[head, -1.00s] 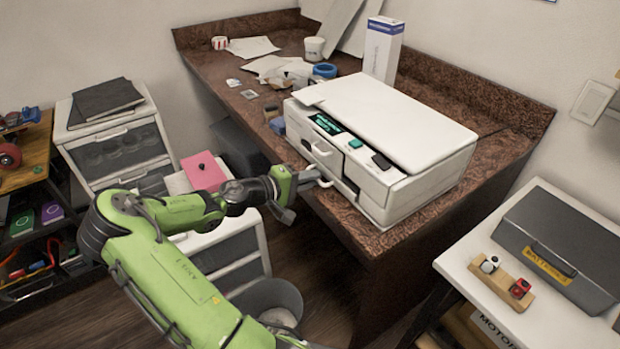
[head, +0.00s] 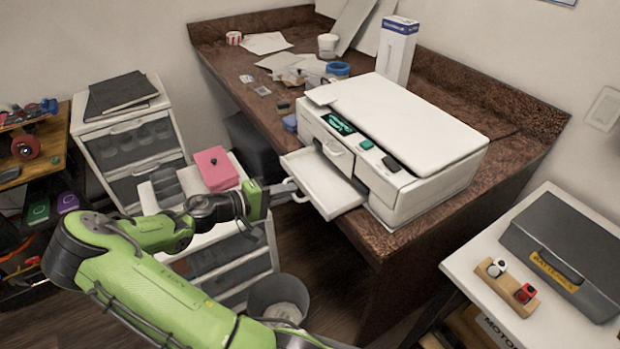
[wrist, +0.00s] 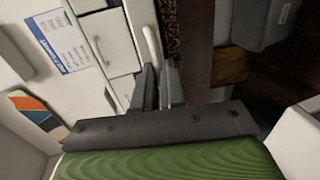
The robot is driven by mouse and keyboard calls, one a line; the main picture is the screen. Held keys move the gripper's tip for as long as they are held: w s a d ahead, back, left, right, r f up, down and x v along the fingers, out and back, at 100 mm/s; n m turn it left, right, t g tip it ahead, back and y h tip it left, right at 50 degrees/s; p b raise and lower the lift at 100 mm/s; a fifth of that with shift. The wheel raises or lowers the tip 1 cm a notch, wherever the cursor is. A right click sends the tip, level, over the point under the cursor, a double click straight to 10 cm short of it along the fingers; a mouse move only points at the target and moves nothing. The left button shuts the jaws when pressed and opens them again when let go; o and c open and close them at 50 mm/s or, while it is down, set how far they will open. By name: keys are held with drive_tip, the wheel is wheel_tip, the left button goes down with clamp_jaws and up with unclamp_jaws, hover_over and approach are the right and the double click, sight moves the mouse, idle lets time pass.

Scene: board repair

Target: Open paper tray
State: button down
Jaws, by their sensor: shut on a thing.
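The white printer (head: 410,130) stands on the brown desk. Its paper tray (head: 325,182) is slid out at the front, over the desk edge. My gripper (head: 292,190) is at the tray's outer end, shut on the tray handle (head: 301,197). In the wrist view the pale curved handle (wrist: 152,45) runs down between the two dark fingers (wrist: 160,85). The fingers partly hide the handle's near end.
The brown desk (head: 265,85) carries papers, a blue tape roll (head: 337,69) and a white box (head: 397,50). White drawer units and a pink box (head: 216,168) stand left of my gripper. A grey bin (head: 279,298) is on the floor below.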

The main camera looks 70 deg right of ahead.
drive_tip(key=v, duration=0.2)
drive_tip(key=f+v, duration=0.1)
drive_tip(key=v, duration=0.1)
drive_tip(key=shift+w+a+r+p, duration=0.1)
drive_tip(key=shift+w+a+p, duration=0.15)
drive_tip(key=shift+p, duration=0.05)
drive_tip(key=c, duration=1.5)
unclamp_jaws()
drive_tip(key=p+v, duration=0.3)
drive_tip(key=v, duration=1.2)
drive_tip(key=shift+w+a, duration=0.25)
drive_tip(key=shift+w, duration=0.05)
